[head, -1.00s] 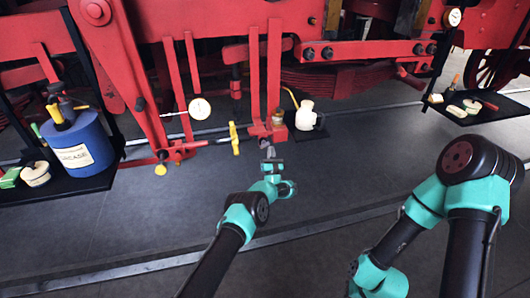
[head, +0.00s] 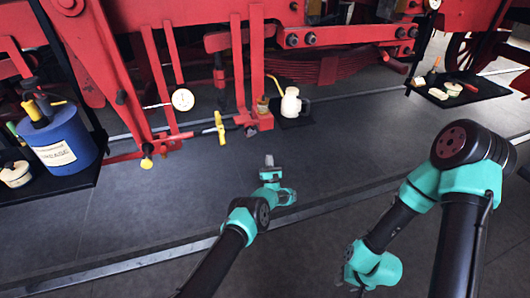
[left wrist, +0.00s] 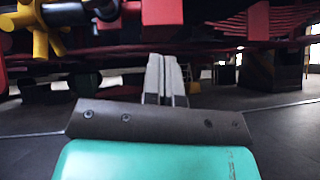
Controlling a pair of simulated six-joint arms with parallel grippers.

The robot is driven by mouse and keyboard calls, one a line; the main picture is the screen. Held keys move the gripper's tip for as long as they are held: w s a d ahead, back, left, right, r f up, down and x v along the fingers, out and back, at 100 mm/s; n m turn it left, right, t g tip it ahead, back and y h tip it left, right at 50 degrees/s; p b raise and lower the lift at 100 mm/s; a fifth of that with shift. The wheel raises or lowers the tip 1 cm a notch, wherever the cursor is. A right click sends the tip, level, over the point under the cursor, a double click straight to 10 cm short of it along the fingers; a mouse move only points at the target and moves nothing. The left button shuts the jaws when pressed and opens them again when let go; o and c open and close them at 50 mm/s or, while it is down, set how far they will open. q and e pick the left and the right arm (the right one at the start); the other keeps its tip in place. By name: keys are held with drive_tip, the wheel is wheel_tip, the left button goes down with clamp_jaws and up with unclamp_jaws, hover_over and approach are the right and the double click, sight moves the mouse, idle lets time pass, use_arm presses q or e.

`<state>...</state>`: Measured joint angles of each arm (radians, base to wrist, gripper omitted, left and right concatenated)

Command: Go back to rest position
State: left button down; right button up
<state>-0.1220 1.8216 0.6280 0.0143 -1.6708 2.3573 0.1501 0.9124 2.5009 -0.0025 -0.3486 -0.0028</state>
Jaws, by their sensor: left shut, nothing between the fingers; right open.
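My left gripper (head: 268,160) is shut and empty in the head view. It hangs over the dark floor, in front of the red frame and clear of it. In the left wrist view its two grey fingers (left wrist: 165,78) are pressed together with nothing between them. My right gripper (head: 358,291) is at the bottom edge of the head view below its teal wrist, mostly hidden or cut off. It is over the floor, away from the red parts.
A cream oil can (head: 291,103) stands on a dark mat. A blue bucket (head: 62,145) is at left, a black tray (head: 482,91) at right. The near floor is clear.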

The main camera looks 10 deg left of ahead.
use_arm(q)
drive_tip(key=shift+s+d+f, duration=0.5)
drive_tip(key=shift+d+f, duration=0.05)
drive_tip(key=shift+f, duration=0.1)
drive_tip(key=a+f+m+g+h, duration=0.5)
drive_tip(key=f+m+g+h, duration=0.1)
drive_tip(key=m, duration=0.6)
drive_tip(key=s+a+f+m+g+h, duration=0.1)
drive_tip(key=s+a+f+m+g, duration=0.1)
drive_tip(key=s+m+g, duration=0.3)
drive_tip(key=s+a+f+m+g+h, duration=0.1)
drive_tip(key=s+a+f+m+g, duration=0.2)
drive_tip(key=s, duration=0.4)
drive_tip(key=s+a+r+m+g, duration=0.1)
drive_tip(key=s+r+m+g, duration=0.1)
drive_tip(key=s, duration=1)
drive_tip(key=s+a+r+m+g+h, duration=0.1)
drive_tip(key=s+m+g, duration=0.4)
drive_tip(key=s, duration=0.8)
drive_tip(key=s+a+r+m+g+h, duration=0.1)
drive_tip(key=s+a+r+m+g, duration=0.2)
drive_tip(key=s, duration=0.9)
drive_tip(key=r+m+g, duration=0.1)
drive_tip(key=m, duration=0.2)
drive_tip(key=shift+s+m, duration=0.2)
drive_tip(key=shift+m, duration=0.2)
drive_tip(key=shift+a, duration=0.15)
